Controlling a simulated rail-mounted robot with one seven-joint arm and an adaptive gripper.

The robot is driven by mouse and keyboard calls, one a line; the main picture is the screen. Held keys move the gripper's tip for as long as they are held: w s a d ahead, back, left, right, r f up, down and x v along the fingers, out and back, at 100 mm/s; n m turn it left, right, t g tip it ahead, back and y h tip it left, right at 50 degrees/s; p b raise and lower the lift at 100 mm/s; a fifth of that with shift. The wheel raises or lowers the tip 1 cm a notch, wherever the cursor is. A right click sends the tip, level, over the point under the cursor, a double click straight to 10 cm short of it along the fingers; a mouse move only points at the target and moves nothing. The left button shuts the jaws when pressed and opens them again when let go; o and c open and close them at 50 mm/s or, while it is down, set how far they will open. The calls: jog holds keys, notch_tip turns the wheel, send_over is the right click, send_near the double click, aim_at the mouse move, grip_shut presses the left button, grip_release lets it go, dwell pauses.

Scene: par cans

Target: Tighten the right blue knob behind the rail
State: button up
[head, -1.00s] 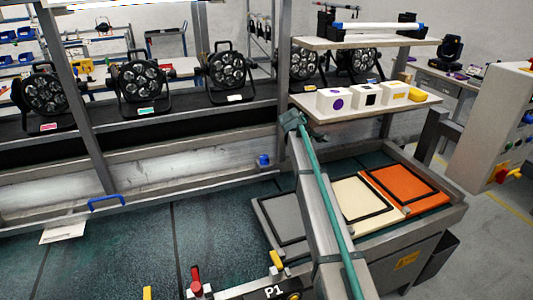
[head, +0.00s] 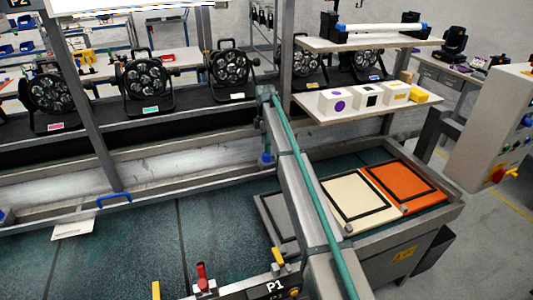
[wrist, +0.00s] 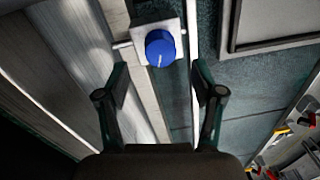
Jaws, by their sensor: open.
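The right blue knob (head: 265,160) stands behind the long grey rail (head: 200,183), close beside the grey and teal beam that crosses the head view. In the wrist view the blue knob (wrist: 160,48) is round, with a pale mark on its face, on a light square plate (wrist: 172,28). My gripper (wrist: 160,82) is open and empty, its two dark fingers spread left and right. The knob lies ahead of the fingertips, near the middle of the gap, with no visible contact. I cannot make out my gripper in the head view. Another blue knob (head: 4,215) shows at the left edge.
Several par cans (head: 143,82) stand on the dark shelf behind. A tray of coloured panels (head: 405,187) lies right of the beam. Red and yellow levers (head: 202,278) stand at the front edge.

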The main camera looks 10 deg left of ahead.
aim_at(267, 157)
jog(key=shift+s+f+p, duration=0.1)
jog(key=shift+f+p, duration=0.3)
jog(key=shift+f, duration=2.15)
jog(key=c, duration=1.1)
